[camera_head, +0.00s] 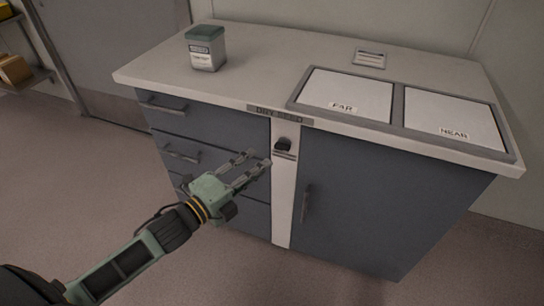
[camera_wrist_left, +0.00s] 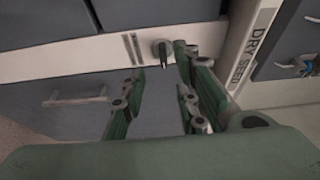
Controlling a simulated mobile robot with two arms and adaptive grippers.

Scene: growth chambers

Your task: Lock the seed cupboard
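The seed cupboard has a grey-blue door (camera_head: 365,195) that looks shut, under the worktop's right part. A dark lock knob (camera_head: 284,145) sits on the pale strip left of the door, below the "DRY SEED" label (camera_head: 281,114). In the left wrist view the knob (camera_wrist_left: 163,50) lies just beyond the fingertips, with a small dark tab on it. My left gripper (camera_head: 256,161) is open and empty, its two fingers pointing at the strip, a little left of and below the knob. Contact with the knob is not visible. My right gripper is out of view.
The door handle (camera_head: 306,203) is vertical, right of the strip. Drawers with bar handles (camera_head: 181,152) stand left of it. On the worktop (camera_head: 255,70) are a green-lidded canister (camera_head: 205,48) and two panels marked "FAR" (camera_head: 347,94) and "NEAR" (camera_head: 452,118). Floor in front is clear.

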